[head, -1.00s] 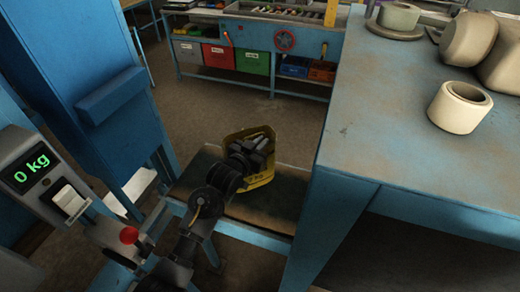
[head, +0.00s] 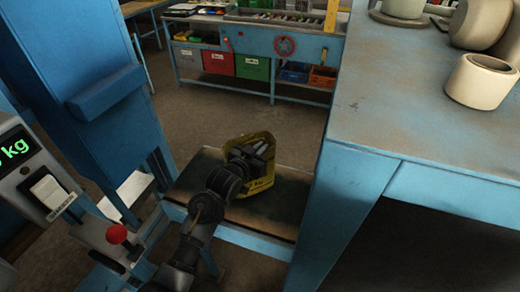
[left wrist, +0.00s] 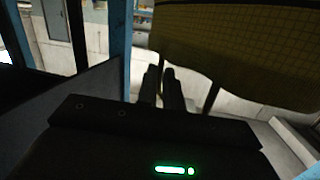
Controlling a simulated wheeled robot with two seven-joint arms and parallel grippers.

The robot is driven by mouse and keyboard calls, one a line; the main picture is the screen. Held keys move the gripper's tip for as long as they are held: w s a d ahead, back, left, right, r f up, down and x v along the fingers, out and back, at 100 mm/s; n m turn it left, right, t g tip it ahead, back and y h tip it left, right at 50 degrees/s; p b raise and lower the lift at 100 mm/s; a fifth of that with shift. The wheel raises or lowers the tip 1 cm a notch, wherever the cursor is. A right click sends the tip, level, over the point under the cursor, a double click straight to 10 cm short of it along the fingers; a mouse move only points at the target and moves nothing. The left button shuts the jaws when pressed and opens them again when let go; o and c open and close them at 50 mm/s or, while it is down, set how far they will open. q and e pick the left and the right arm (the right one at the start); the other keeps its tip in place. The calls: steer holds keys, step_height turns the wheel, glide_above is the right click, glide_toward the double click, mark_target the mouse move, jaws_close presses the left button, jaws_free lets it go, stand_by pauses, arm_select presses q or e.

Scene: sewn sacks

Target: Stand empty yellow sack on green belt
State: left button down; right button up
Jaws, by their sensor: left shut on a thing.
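The yellow sack (head: 262,184) is at the belt in the head view, upright and partly hidden behind my left gripper (head: 258,152). That gripper is shut on the sack. In the left wrist view the sack (left wrist: 240,50) hangs as a large yellow-brown sheet at the upper right, near the dark fingers (left wrist: 165,85). The green belt (head: 270,217) is a dark strip in a blue frame, below and around the sack. I cannot tell whether the sack's base touches the belt. My right gripper is not in view.
A blue table (head: 410,110) with pale round vessels (head: 482,80) stands close on the right. A blue machine column (head: 85,85) and a scale display (head: 15,150) with a red knob (head: 116,234) stand on the left. A workbench with coloured bins (head: 252,67) is at the back.

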arm_select(q)
steer(key=shift+r, duration=0.4)
steer(key=c, duration=1.8)
jaws_free()
steer(key=shift+f, duration=0.4)
steer(key=shift+c, duration=0.2)
steer(key=o, duration=0.3)
steer(key=shift+s+a+r, duration=0.1)
steer(key=shift+s, duration=0.05)
steer(key=b+v, duration=0.2)
steer(key=v, duration=1)
